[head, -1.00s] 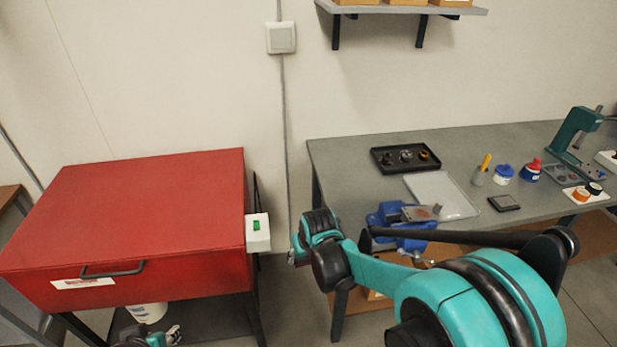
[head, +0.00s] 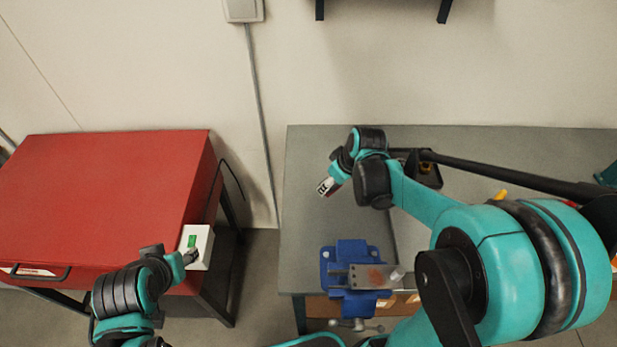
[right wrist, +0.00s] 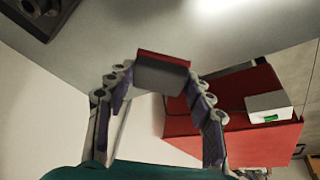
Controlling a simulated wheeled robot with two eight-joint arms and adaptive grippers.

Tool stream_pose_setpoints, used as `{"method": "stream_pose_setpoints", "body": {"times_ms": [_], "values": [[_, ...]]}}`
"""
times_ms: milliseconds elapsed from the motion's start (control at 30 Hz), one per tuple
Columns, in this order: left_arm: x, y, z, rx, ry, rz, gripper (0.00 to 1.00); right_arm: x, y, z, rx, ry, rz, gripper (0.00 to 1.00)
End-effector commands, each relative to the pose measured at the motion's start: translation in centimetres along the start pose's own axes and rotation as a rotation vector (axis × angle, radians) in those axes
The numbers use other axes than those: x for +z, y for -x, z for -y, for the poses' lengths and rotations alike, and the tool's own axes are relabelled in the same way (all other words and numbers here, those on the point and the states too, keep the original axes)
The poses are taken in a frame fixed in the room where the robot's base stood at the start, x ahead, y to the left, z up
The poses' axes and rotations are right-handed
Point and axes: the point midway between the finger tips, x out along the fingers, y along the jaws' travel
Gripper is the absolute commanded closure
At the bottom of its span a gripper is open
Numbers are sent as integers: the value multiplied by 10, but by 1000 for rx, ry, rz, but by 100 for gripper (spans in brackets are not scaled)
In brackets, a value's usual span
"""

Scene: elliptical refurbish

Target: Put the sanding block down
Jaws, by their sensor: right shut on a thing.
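The sanding block (right wrist: 162,75), grey with a red-brown face along one edge, is between the fingertips of my right gripper (right wrist: 160,82) in the right wrist view. The gripper is shut on it. In the head view my right gripper (head: 326,187) hangs over the left part of the grey bench (head: 310,225), behind the vise; the block is too small to make out there. Whether the block touches the bench cannot be told. My left gripper (head: 190,257) is by the control box of the red cabinet, its fingers too small to read.
A blue vise (head: 345,256) at the bench's front edge holds a metal plate (head: 368,277) with a rusty patch. A dark tray (head: 430,174) is partly behind my right arm. The red cabinet (head: 105,190) with its control box (head: 203,243) stands left. The bench's left part is clear.

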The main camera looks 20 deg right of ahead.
Motion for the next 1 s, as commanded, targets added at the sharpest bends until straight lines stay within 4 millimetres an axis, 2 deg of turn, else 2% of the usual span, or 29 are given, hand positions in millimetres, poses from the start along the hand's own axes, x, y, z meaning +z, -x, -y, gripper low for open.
{"method": "stream_pose_setpoints", "body": {"times_ms": [67, 133, 400, 600, 767, 1000], "values": [[0, 1, 0, 0, 0, 0, 54, -3, 0, -2, -7, 29, -4, 90], [2, -3, 0, 0, 0, 0, 54, -10, -10, -2, -10, 41, -6, 90], [14, -20, 0, 0, 0, 0, 54, -54, -72, 0, -9, 41, -6, 90], [19, -26, 0, 0, 0, 0, 54, -76, -100, 0, -8, 39, -5, 90], [20, -27, 0, 0, 0, 0, 54, -80, -108, 1, -7, 38, -5, 90], [28, -39, 0, 0, 0, 0, 54, -67, -139, 2, -7, 37, -5, 90]]}}
